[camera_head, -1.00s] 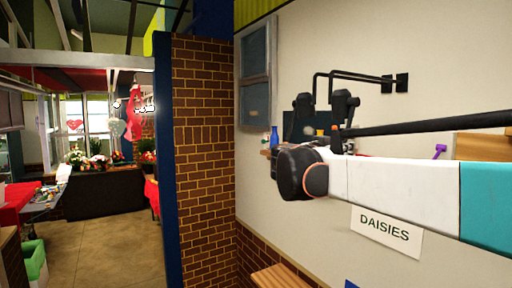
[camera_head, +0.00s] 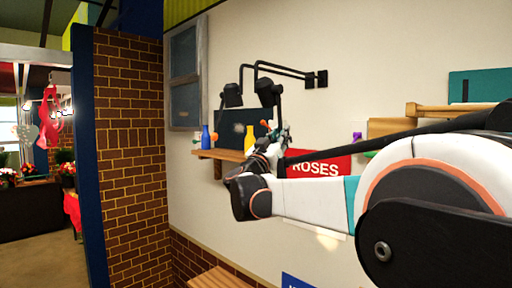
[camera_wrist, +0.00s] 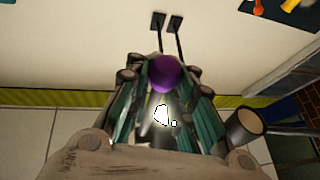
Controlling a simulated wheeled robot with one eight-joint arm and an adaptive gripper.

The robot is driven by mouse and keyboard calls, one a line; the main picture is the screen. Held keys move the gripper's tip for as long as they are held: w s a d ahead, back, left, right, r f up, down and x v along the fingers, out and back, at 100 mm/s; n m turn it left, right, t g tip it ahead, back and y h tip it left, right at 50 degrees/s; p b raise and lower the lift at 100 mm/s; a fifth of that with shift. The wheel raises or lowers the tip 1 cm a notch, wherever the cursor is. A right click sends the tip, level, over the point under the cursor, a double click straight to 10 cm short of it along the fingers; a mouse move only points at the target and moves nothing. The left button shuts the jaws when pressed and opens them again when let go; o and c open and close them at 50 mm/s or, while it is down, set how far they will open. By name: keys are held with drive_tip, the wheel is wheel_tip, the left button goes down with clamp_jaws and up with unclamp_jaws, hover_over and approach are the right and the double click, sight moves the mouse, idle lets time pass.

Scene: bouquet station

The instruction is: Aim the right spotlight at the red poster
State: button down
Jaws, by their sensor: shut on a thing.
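Two black spotlights hang from wall arms in the head view; the right spotlight (camera_head: 268,92) is above my gripper (camera_head: 283,135). My gripper's fingers are closed around the spotlight in the wrist view, where its bright lamp face (camera_wrist: 162,115) and a purple knob (camera_wrist: 165,74) show between them. The red poster (camera_head: 320,163), marked ROSES, is on the wall just right of the gripper, partly hidden by my arm. A bright light patch (camera_head: 328,241) falls low on the wall, below the arm and the red poster. The left spotlight (camera_head: 232,95) hangs beside the right one.
A wooden shelf (camera_head: 218,154) with a blue bottle (camera_head: 206,137) and a yellow bottle (camera_head: 249,138) is behind the gripper. A dark panel (camera_head: 233,117) with a faint light patch is above it. A brick pillar (camera_head: 128,150) stands left; a wooden bench (camera_head: 218,278) is below.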

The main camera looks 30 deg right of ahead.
drive_tip(key=shift+w+d+h, duration=0.1)
drive_tip(key=shift+d+h, duration=0.2)
drive_tip(key=shift+d, duration=0.25)
drive_tip(key=shift+x, duration=1.6)
drive_tip(key=shift+d+f, duration=0.15)
drive_tip(key=shift+d, duration=0.05)
drive_tip(key=c, duration=1.4)
unclamp_jaws()
drive_tip(key=shift+s, duration=0.25)
drive_tip(key=shift+a+f, duration=0.1)
drive_tip(key=v, duration=1.1)
drive_tip(key=shift+s+a+f, duration=0.2)
drive_tip(key=shift+a, duration=0.05)
